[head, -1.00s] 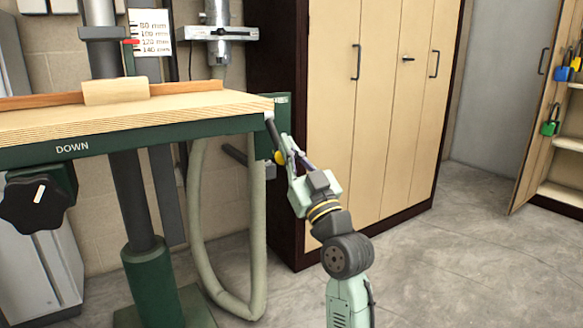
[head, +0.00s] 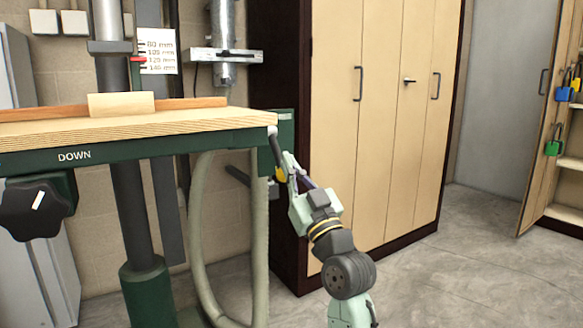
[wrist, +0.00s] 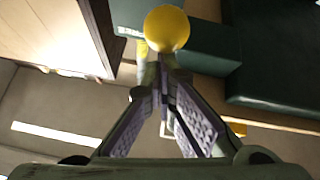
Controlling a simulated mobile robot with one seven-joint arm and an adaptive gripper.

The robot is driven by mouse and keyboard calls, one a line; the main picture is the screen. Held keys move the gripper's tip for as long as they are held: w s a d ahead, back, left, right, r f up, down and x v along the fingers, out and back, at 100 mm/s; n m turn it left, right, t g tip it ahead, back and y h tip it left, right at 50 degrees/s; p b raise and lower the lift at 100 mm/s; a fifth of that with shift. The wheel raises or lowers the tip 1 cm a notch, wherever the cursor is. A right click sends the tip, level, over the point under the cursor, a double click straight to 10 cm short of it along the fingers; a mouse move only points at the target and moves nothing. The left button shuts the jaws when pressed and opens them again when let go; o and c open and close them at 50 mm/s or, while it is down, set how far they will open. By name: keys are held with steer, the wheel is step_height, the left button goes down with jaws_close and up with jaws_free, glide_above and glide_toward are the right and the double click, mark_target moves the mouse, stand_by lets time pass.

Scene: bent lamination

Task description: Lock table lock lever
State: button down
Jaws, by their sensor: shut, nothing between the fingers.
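The table (head: 58,129) has a pale wooden top and a dark green front rail marked DOWN. At its right corner a dark rod (head: 278,150) with a pale end slants down toward my gripper (head: 289,163); it looks like the lock lever. A yellow ball knob (head: 281,174) shows just left of my fingers, partly hidden by them. In the wrist view the same yellow knob (wrist: 167,28) sits just beyond my fingertips (wrist: 163,62). My fingers converge and are shut with nothing between them. Whether they touch the knob or rod, I cannot tell.
A black handwheel knob (head: 36,208) is on the table's left front. A pale hose (head: 200,235) hangs beneath the table. A tall wooden cabinet (head: 385,110) stands close behind my arm. Open floor (head: 460,270) lies to the right.

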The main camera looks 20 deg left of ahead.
step_height(320, 180, up, 10)
stand_by(0.4)
stand_by(0.4)
